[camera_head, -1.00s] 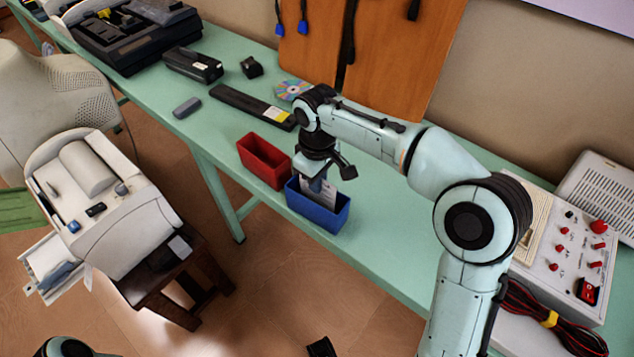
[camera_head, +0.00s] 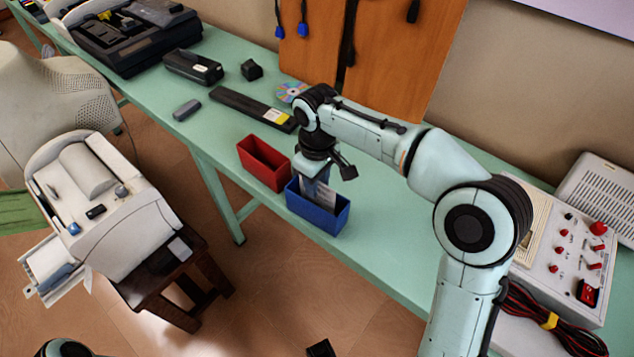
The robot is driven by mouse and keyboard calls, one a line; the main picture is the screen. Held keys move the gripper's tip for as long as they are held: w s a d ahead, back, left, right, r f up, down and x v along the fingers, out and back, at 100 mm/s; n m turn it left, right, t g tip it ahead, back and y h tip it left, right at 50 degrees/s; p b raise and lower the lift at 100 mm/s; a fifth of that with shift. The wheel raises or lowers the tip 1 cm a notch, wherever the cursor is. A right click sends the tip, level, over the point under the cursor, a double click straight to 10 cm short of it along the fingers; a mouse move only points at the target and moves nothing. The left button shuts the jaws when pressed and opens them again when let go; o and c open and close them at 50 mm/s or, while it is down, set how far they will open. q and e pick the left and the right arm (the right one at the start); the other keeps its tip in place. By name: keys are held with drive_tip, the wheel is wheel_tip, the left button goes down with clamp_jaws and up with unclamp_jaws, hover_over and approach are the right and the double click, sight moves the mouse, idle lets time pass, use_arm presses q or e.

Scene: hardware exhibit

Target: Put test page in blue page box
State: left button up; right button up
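The blue page box (camera_head: 315,215) stands near the front edge of the green table. A whitish printed page (camera_head: 322,197) stands partly inside it, its upper part showing above the rim. My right gripper (camera_head: 316,182) points down directly over the box, at the page's top. Its fingers are small and partly hidden by the wrist, so I cannot tell whether they grip the page.
A red box (camera_head: 264,162) stands just left of the blue box. A long black bar (camera_head: 250,108) and a disc (camera_head: 291,92) lie behind. A printer (camera_head: 110,205) on a dark stool stands left. A control panel (camera_head: 565,255) sits right. The table right of the blue box is clear.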

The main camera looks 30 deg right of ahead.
use_arm(q)
wheel_tip(320, 180, up, 3)
drive_tip(key=p, duration=0.2)
drive_tip(key=shift+w+f+p, duration=0.15)
drive_tip(key=shift+p, duration=0.15)
use_arm(e)
wheel_tip(320, 180, up, 11)
